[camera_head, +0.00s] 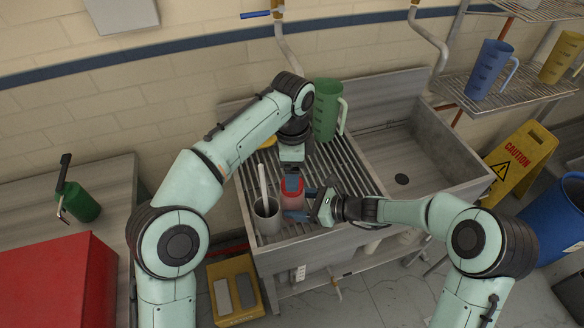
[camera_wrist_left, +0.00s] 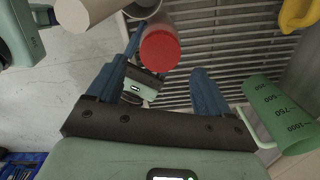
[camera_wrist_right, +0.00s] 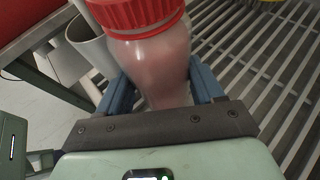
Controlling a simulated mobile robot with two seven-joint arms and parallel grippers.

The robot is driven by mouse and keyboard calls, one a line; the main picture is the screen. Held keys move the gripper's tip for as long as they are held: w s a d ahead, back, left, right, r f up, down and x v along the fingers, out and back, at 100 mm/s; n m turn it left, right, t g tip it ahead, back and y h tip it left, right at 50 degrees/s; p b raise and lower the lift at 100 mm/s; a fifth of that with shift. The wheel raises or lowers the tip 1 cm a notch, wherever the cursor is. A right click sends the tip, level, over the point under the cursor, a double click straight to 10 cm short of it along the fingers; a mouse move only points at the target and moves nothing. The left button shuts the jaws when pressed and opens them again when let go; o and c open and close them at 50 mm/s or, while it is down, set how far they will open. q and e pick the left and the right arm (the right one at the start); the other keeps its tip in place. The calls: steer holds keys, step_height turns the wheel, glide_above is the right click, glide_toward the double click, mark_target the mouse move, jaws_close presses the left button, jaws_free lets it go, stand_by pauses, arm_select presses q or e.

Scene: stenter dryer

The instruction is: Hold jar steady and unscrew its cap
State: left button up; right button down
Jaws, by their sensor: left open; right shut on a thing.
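The jar (camera_wrist_right: 155,62) is a translucent pinkish container with a ribbed red cap (camera_wrist_right: 140,12). It stands upright on the slatted drainboard at the sink's left part. In the head view the jar (camera_head: 292,195) is partly hidden by my grippers. My right gripper (camera_head: 302,204) is shut on the jar's body from the right side, below the cap. My left gripper (camera_head: 291,182) points down above the jar with its fingers apart. In the left wrist view the red cap (camera_wrist_left: 160,50) shows between the blue fingertips, nearer the left one. Whether a finger touches the cap is unclear.
A grey cup (camera_head: 267,217) with a light stick in it stands just left of the jar. A green measuring jug (camera_head: 326,110) stands behind on the drainboard. A yellow item (camera_wrist_left: 298,14) lies near it. The sink basin (camera_head: 400,150) at right is empty.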

mark_target(292, 201)
arm_select(q)
steer(key=m, duration=0.1)
steer(key=r+m, duration=0.1)
steer(key=m, duration=0.2)
steer(key=shift+d+r+m, duration=0.1)
steer(key=shift+r+m, duration=0.2)
steer(key=m, duration=0.1)
steer(key=r+m, duration=0.1)
steer(key=m, duration=0.2)
steer(key=shift+r+m, duration=0.25)
steer(key=shift+m, duration=0.15)
steer(key=shift+f, duration=0.15)
step_height(292, 201, down, 8)
steer(key=shift+r, duration=0.2)
steer(key=shift+c, duration=0.3)
steer(key=c, duration=1)
steer(key=n, duration=0.5)
steer(key=shift+r+n, duration=0.1)
steer(key=shift+n, duration=0.3)
steer(key=shift+c, duration=0.2)
steer(key=n, duration=0.4)
